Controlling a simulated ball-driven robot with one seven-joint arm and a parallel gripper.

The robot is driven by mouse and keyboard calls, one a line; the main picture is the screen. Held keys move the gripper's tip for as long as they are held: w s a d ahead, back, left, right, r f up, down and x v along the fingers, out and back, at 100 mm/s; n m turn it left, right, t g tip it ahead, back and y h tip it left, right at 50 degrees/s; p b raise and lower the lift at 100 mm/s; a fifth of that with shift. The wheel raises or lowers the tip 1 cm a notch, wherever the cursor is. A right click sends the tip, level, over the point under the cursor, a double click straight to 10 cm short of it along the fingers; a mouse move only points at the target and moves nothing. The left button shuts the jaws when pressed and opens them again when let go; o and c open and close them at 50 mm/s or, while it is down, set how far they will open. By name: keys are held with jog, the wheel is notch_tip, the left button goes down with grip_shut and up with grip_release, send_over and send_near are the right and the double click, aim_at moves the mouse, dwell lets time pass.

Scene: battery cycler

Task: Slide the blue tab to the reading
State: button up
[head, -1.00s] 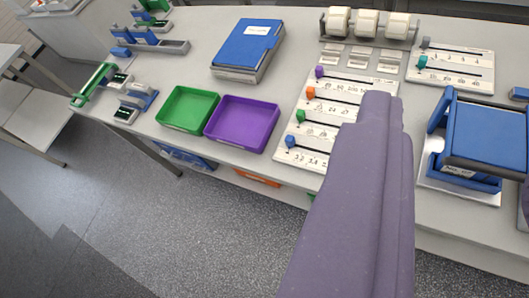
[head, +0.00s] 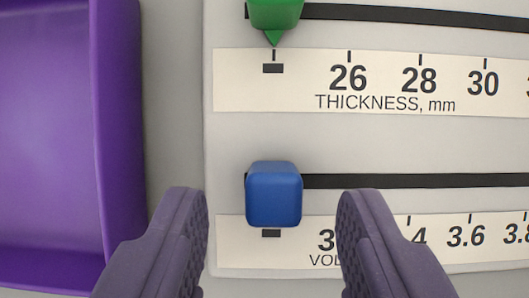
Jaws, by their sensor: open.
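The blue tab (head: 274,194) sits at the left end of its black slot (head: 400,181), above a small dark mark on the scale. The scale strip (head: 455,240) below it starts with a partly hidden number, then a partly covered 4, 3.6 and 3.8; its label is mostly hidden. My gripper (head: 274,215) is open, with one finger to the left of the blue tab and one to the right. There is a gap on both sides. The fingers cover part of the scale. No reading is visible.
A green tab (head: 274,12) sits in the slot above, at the left end of the thickness scale (head: 390,85) marked 26, 28 and 30. A purple tray (head: 118,130) stands to the left of the slider panel (head: 225,150). The blue tab's slot is clear to the right.

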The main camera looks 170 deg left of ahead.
jog(key=shift+x, duration=0.9)
grip_shut()
jog(key=shift+d, duration=0.1)
jog(key=d, duration=1.8)
jog(key=shift+s+d+p, duration=0.1)
jog(key=shift+s+p, duration=0.2)
jog(key=shift+s, duration=0.05)
